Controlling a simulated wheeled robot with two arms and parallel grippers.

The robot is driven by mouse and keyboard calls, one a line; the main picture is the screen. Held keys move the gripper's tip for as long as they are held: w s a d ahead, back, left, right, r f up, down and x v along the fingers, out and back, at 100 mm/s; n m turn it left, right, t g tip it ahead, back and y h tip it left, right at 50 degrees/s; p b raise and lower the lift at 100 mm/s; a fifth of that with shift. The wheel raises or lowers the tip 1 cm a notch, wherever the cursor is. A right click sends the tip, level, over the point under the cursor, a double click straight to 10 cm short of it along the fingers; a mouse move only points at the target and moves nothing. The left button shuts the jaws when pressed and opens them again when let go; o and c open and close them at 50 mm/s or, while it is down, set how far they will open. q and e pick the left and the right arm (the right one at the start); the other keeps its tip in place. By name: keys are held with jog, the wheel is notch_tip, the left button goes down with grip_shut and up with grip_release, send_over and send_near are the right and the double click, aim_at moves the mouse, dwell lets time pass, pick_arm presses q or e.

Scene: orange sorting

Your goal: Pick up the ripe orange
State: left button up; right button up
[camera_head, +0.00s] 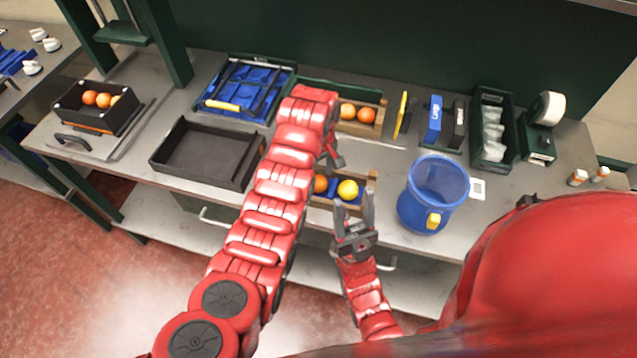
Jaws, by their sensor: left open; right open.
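A wooden box (371,189) near the front edge of the counter holds a deep orange fruit (320,184) and a yellower one (348,190) on a blue lining. A second wooden box (381,112) behind it holds two orange fruits (347,111). My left arm crosses in front of both boxes and hides their left parts. My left gripper (335,152) hangs between the boxes, open and partly hidden by its arm. My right gripper (353,203) is open and empty, its fingers pointing at the front box, just before the yellower fruit.
A blue bucket (435,190) stands close to the right of the front box. A black empty tray (205,152) and a blue-lined crate (245,90) are on the left. A black crate with oranges (97,108) stands far left. Green bins (492,125) and a label roll device (540,128) are at the right.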

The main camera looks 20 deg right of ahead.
aim_at(319, 179)
pick_arm(q)
notch_tip(319, 179, down, 3)
jog(key=shift+w+r+p, duration=0.1)
jog(key=shift+r+p, duration=0.05)
jog(key=shift+p, duration=0.65)
jog(key=shift+f, duration=0.7)
jog(key=shift+c, duration=0.3)
jog(key=c, duration=0.9)
